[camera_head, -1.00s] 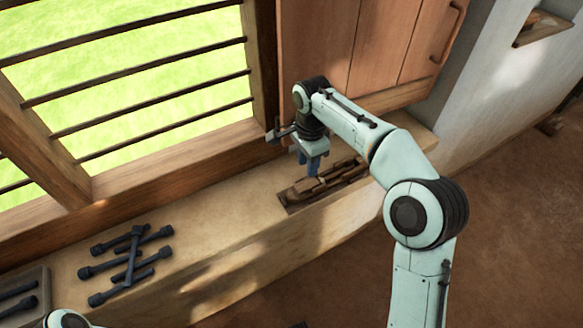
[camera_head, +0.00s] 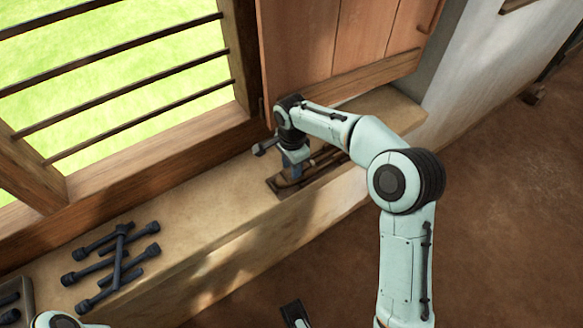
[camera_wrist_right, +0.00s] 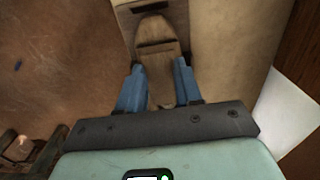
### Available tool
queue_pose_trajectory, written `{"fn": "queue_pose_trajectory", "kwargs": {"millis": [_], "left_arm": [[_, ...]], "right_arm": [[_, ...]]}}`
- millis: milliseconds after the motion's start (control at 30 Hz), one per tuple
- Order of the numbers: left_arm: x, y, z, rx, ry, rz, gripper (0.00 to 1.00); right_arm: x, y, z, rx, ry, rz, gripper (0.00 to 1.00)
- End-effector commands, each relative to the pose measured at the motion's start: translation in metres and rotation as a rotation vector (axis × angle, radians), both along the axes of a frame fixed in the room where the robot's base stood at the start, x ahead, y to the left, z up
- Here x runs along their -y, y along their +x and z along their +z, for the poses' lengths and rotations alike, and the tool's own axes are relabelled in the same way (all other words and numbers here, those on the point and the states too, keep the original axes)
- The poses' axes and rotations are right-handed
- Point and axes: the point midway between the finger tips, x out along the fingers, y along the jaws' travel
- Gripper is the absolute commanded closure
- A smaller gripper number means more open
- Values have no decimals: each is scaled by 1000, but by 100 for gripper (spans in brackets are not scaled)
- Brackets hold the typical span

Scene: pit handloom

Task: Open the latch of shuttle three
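My right gripper (camera_head: 292,172) points down over a shallow wooden tray (camera_head: 283,192) on the window ledge. The tray holds long wooden shuttles (camera_head: 322,162), partly hidden by my right arm. In the right wrist view, the two blue fingers of the gripper (camera_wrist_right: 159,80) stand apart, one on each side of a brown wooden shuttle (camera_wrist_right: 157,50). Whether they touch its sides is unclear. I cannot make out the latch, or which shuttle is number three.
Several dark bolt-like rods (camera_head: 118,252) lie crossed on the ledge (camera_head: 200,222) at left. A grey tray (camera_head: 18,300) with similar rods is at the lower left. The barred window and wooden shutter (camera_head: 335,45) stand close behind the gripper. The ledge between rods and tray is clear.

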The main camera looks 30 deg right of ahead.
Motion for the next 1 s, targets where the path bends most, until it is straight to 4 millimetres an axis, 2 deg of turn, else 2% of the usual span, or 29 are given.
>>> {"fn": "queue_pose_trajectory", "kwargs": {"millis": [100, 367, 400, 500, 767, 1000], "left_arm": [[0, 0, -1, 2, 1, 1, 53], [0, 1, -1, 2, 0, 0, 53], [0, 1, -1, 2, 1, 1, 53], [0, 0, -1, 2, 1, 1, 53], [0, 0, 0, 1, 0, 0, 53], [0, -1, 4, -5, -1, -2, 53]], "right_arm": [[0, 0, -7, 0, 1, -1, 66], [0, 0, -8, 1, 1, 0, 66], [0, 0, -7, 1, 1, 0, 72], [0, 0, -7, 1, 1, 0, 100], [0, 0, -7, 1, 1, 6, 100], [-1, 0, -6, 1, 1, 79, 100]]}}
